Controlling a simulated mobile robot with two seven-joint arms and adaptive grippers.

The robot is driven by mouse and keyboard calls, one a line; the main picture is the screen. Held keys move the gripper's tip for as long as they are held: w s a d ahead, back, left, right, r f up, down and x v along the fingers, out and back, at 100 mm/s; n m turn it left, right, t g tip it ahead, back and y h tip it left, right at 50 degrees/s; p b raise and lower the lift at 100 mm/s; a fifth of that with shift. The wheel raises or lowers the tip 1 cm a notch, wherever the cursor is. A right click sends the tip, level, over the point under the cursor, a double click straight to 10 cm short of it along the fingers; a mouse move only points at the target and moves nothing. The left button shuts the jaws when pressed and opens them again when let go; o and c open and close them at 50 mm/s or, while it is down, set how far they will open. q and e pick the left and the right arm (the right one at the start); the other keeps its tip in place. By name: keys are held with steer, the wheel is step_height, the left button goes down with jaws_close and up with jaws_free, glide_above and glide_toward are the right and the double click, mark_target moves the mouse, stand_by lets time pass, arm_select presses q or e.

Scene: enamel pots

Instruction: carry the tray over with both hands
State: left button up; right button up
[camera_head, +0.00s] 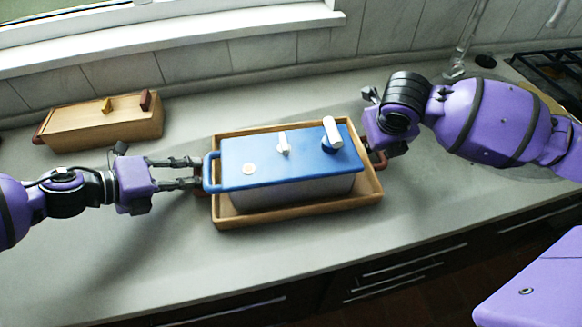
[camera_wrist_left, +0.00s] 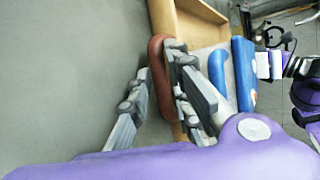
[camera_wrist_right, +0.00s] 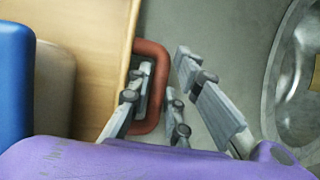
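A wooden tray (camera_head: 300,215) lies on the counter, with a reddish-brown handle at each end. On it stands a blue-lidded pot (camera_head: 262,170) with a grey body and blue side handles. My left gripper (camera_head: 192,173) is at the tray's left end. In the left wrist view its fingers lie on either side of the left tray handle (camera_wrist_left: 158,80), one inside the loop, apart. My right gripper (camera_head: 374,156) is at the right end, its fingertips mostly hidden. In the right wrist view its open fingers straddle the right tray handle (camera_wrist_right: 161,85), with a gap at the outer finger.
A lidded wooden box (camera_head: 100,130) stands at the back left. A sink (camera_wrist_right: 300,80) lies to the right of the tray, and a stove (camera_head: 550,75) is at the far right. The counter's front edge is below the tray.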

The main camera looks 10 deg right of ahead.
arm_select(q)
jaws_close()
arm_select(e)
jaws_close()
arm_select(q)
steer(key=shift+r, duration=0.1)
arm_select(e)
steer(key=shift+w+r, duration=0.1)
steer(key=shift+r, duration=0.05)
